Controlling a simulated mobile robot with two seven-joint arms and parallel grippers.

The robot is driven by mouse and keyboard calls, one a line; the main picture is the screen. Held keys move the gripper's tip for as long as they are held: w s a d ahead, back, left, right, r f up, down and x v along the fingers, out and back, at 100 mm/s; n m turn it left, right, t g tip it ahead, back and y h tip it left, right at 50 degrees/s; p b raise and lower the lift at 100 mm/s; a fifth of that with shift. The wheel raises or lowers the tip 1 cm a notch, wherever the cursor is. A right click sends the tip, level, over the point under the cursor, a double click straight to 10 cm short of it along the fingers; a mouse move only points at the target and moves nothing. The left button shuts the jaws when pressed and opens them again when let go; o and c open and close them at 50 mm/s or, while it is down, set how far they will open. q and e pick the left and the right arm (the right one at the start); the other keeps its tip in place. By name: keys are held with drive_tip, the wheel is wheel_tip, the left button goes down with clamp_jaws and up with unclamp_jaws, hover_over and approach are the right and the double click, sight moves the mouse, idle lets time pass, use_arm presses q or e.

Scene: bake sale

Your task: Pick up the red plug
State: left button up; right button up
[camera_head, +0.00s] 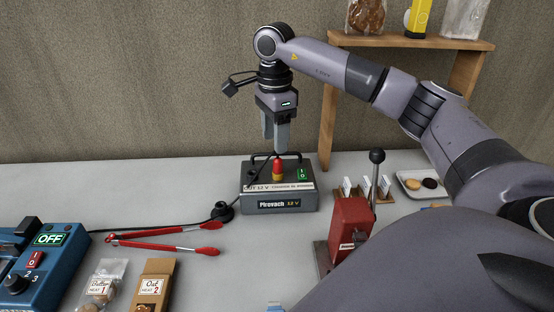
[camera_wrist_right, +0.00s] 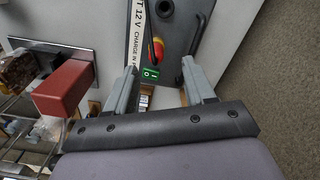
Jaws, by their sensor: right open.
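The red plug (camera_head: 278,167), with a yellow lower part, stands upright on top of the grey Pirovach box (camera_head: 279,206). In the right wrist view the red plug (camera_wrist_right: 157,49) shows beyond the fingertips, between a black handle and a green switch. My right gripper (camera_head: 279,149) points down just above and behind the plug in the head view. Its two fingers are apart in the wrist view (camera_wrist_right: 160,65), with nothing held between them. Whether a finger touches the box's handle is hard to tell. My left gripper is not in view.
A red lever press (camera_head: 349,228) stands right of the box, below my arm. A wooden shelf (camera_head: 326,110) rises behind. The table front of the box is clear.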

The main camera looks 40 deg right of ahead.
sight(278, 158)
drive_tip(key=f, duration=0.7)
drive_tip(key=shift+s+d, duration=0.1)
drive_tip(key=shift+s, duration=0.3)
clamp_jaws()
